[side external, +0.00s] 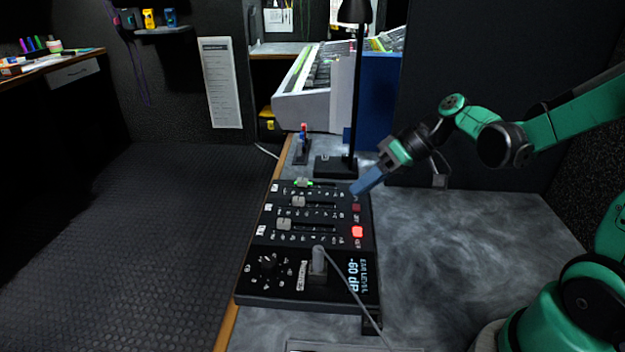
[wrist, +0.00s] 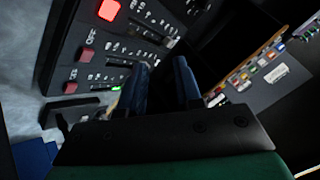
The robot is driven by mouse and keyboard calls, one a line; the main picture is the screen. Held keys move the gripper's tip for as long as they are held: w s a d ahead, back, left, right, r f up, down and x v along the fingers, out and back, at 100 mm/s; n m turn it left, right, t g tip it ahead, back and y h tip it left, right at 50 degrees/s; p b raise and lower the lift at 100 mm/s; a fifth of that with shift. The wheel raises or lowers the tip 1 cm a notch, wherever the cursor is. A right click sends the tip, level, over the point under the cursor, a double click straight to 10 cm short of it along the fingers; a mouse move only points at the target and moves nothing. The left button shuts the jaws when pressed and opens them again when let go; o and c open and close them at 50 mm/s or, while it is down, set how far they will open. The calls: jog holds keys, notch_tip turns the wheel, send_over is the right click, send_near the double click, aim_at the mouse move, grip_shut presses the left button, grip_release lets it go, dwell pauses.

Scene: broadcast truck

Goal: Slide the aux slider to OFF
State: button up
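A black mixer panel (side external: 312,273) with three slider tracks lies on the grey desk; it also fills the upper left of the wrist view (wrist: 75,55). The far slider (side external: 303,182) has a green light at its knob, toward the left part of its track. The middle slider (side external: 298,202) and near slider (side external: 284,224) have grey knobs, also toward the left. I cannot read which is aux. My gripper (side external: 358,190) hangs over the panel's far right corner. In the wrist view its blue fingers (wrist: 163,62) are apart with nothing between them; the left finger partly covers the green-lit slider (wrist: 116,88).
A black lamp base (side external: 336,167) with a tall post stands just behind the panel. A joystick-like lever (side external: 318,260) and cable are at the panel's near end. A red button (side external: 358,231) is lit. The desk right of the panel is clear.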

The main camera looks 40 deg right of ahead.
aim_at(298, 198)
jog(key=shift+o, duration=1.2)
jog(key=w+n+g+h, duration=0.1)
jog(key=w, duration=0.1)
jog(key=w+f+n+g+h, duration=0.1)
jog(key=w, duration=0.2)
jog(key=w+a+n+g, duration=0.1)
jog(key=w+n, duration=0.1)
jog(key=shift+w+f+g+h, duration=0.15)
jog(key=shift+f+g+h, duration=0.1)
jog(key=shift+g+h, duration=0.15)
jog(key=w+a+n+h, duration=0.1)
jog(key=w, duration=0.1)
jog(key=w+a+n+g+h, duration=0.1)
jog(key=w+a+n+h, duration=0.1)
jog(key=w+h, duration=0.1)
jog(key=shift+w+f+n+g, duration=0.3)
jog(key=shift+g, duration=0.1)
jog(key=shift+w+f, duration=0.1)
jog(key=shift+f, duration=0.15)
notch_tip(298, 198, down, 5)
jog(key=shift+f, duration=0.1)
grip_shut()
